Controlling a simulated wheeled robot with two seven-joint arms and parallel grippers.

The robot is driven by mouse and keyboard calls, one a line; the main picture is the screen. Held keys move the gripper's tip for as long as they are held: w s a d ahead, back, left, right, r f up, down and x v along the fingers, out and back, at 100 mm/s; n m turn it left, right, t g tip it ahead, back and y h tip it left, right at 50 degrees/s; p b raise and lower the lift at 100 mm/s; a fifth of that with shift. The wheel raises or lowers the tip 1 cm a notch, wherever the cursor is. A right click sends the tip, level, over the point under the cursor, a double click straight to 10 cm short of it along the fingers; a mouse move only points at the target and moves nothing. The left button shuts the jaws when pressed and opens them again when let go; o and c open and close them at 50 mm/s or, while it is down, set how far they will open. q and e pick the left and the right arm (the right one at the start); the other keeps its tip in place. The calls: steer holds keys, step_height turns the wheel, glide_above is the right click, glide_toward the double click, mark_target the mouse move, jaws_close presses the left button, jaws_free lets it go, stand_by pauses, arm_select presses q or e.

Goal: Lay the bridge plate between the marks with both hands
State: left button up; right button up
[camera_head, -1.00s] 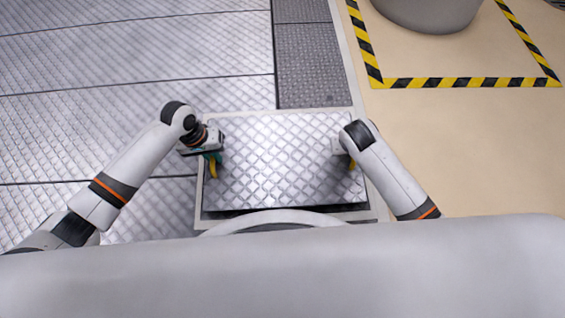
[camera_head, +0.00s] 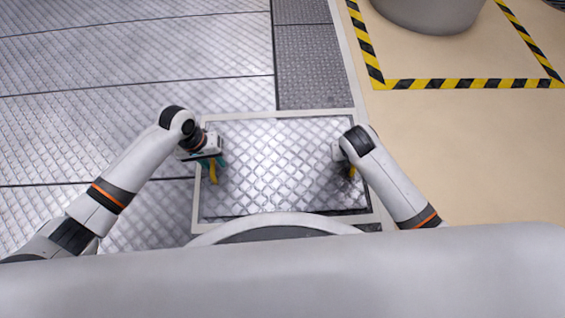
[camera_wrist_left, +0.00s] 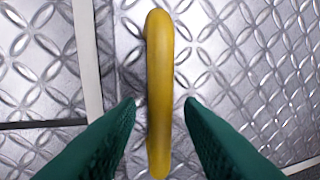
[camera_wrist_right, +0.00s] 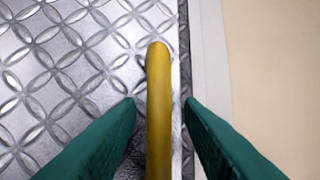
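The bridge plate (camera_head: 275,165), silvery with a raised diamond pattern, lies flat inside the pale rectangular marking (camera_head: 197,205). It has a yellow handle near each short side: the left handle (camera_wrist_left: 160,85) and the right handle (camera_wrist_right: 159,105). My left gripper (camera_head: 215,163) is at the left handle, its teal fingers on either side with gaps between. My right gripper (camera_head: 347,167) is at the right handle, fingers likewise apart around it with gaps. In the right wrist view a narrow dark gap separates the plate's edge from the pale strip (camera_wrist_right: 211,80). My own body hides the area below the plate.
Metal tread flooring (camera_head: 120,90) spreads left, with a darker grating strip (camera_head: 310,65) beyond the plate. Beige floor (camera_head: 480,150) is clear on the right. A grey round object (camera_head: 428,12) stands inside yellow-black striped tape (camera_head: 465,83) at the upper right.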

steer(key=shift+s+a+r, duration=0.1)
steer(key=shift+r, duration=0.15)
arm_select(q)
step_height(320, 180, up, 11)
steer(key=a, duration=0.2)
steer(key=shift+a, duration=0.15)
arm_select(e)
steer(key=v, duration=1.1)
steer(key=shift+s+r, duration=0.15)
steer(key=shift+r, duration=0.05)
